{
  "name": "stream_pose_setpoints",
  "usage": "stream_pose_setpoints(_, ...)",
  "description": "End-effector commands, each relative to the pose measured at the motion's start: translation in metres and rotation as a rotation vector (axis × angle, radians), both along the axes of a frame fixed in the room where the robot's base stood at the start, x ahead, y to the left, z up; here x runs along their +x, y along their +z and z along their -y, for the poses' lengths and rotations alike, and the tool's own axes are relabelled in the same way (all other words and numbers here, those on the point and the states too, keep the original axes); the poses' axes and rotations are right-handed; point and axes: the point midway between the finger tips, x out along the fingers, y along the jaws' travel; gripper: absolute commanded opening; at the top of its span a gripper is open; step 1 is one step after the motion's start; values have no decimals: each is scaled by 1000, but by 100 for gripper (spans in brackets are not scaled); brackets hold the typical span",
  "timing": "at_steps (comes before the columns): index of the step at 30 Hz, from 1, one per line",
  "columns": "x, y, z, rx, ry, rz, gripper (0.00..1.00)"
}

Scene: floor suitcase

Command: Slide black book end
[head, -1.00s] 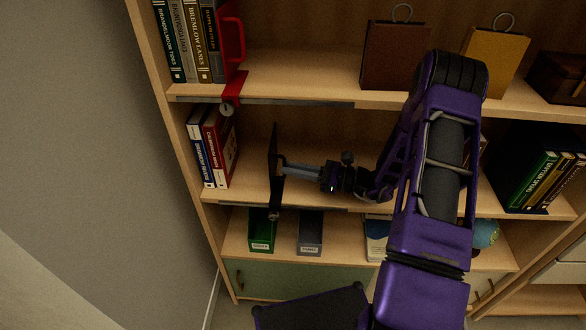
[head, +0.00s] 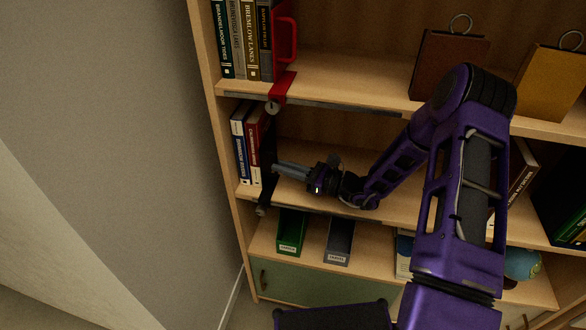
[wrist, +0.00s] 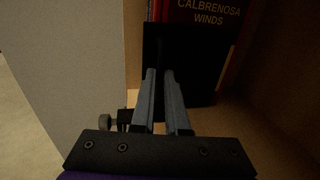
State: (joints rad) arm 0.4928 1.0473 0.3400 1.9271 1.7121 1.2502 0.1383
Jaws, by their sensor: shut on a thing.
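The black book end (head: 269,165) stands upright on the middle shelf, close against the right side of the short row of books (head: 250,148) at the left. In the wrist view the book end (wrist: 180,60) is a dark plate, with the red book "Calbrenosa Winds" (wrist: 208,14) showing behind and above it. A knob (wrist: 106,122) shows at its lower left, near the shelf's front edge. My gripper (head: 276,167) reaches in from the right and is shut on the book end. Its two grey fingers (wrist: 164,98) are close together on the plate, whose gripped part is partly hidden.
The shelf's left side panel (head: 225,130) stands just beyond the books. A red book end (head: 281,88) overhangs the shelf above. The middle shelf is bare beneath my forearm.

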Motion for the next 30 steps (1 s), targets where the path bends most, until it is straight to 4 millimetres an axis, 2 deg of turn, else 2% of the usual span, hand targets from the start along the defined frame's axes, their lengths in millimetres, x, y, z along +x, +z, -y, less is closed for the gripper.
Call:
stream_pose_setpoints(4,0,1,1,0,-1,1,0)
stream_pose_setpoints(5,0,1,1,0,-1,1,16)
stream_pose_setpoints(9,0,1,1,0,0,1,41)
stream_pose_setpoints(20,-2,0,4,0,-1,0,42)
stream_pose_setpoints(25,-12,0,25,-1,-4,0,42)
stream_pose_setpoints(30,-32,0,60,-2,-6,0,42)
